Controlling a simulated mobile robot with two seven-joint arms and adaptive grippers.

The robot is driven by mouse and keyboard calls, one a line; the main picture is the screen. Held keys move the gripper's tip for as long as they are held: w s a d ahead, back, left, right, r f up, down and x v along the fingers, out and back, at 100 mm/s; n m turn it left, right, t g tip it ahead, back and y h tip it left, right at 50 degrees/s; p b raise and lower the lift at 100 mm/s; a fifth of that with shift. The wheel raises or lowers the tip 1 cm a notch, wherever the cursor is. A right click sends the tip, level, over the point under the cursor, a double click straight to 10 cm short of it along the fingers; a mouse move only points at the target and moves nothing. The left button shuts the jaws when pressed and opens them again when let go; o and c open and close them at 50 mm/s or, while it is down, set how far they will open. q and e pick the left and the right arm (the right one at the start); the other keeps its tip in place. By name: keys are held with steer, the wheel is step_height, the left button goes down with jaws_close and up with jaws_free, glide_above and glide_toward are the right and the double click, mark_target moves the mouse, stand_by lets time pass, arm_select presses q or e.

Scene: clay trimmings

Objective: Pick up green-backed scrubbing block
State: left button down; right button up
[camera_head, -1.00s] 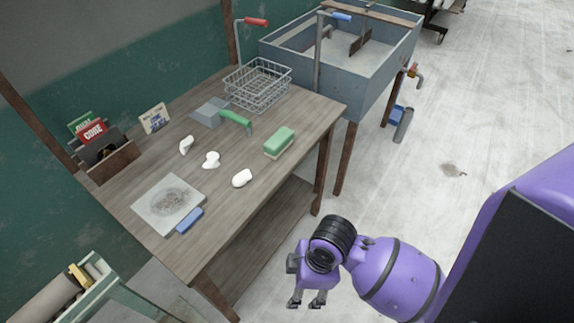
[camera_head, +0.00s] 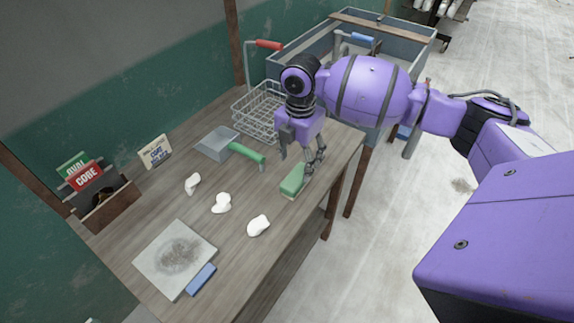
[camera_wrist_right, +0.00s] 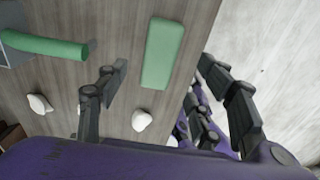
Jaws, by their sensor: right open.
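The green-backed scrubbing block (camera_head: 292,181) lies on the wooden table near its right edge. In the head view my right gripper (camera_head: 298,163) is above it, pointing down, and partly covers it. In the right wrist view the block (camera_wrist_right: 162,53) lies between the lines of my open fingers (camera_wrist_right: 165,80), beyond their tips and nearer the left finger. The gripper is open and empty, and does not appear to touch the block.
A dustpan with a green handle (camera_head: 246,152) lies left of the block. A wire basket (camera_head: 256,118) stands behind it. White clay lumps (camera_head: 258,225), a grey slab (camera_head: 172,262) and a blue block (camera_head: 201,280) lie toward the front. A sink (camera_head: 330,38) stands behind the table.

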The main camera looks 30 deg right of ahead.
mark_target(297, 176)
steer(key=shift+w+f, duration=0.15)
steer(key=shift+w, duration=0.05)
steer(key=shift+f, duration=0.9)
steer(key=shift+s+f, duration=0.2)
steer(key=shift+f, duration=0.05)
steer(key=shift+s+f, duration=0.1)
steer(key=shift+f, duration=0.15)
step_height(297, 176, down, 4)
steer(key=shift+r, duration=0.1)
steer(key=shift+f, duration=0.35)
arm_select(q)
steer(key=shift+s+a+f, duration=0.2)
steer(key=shift+s, duration=0.35)
steer(key=shift+s+a+f, duration=0.15)
steer(key=shift+s+f, duration=0.05)
steer(key=shift+s, duration=0.3)
arm_select(e)
steer(key=shift+r, duration=0.1)
steer(key=c, duration=1.3)
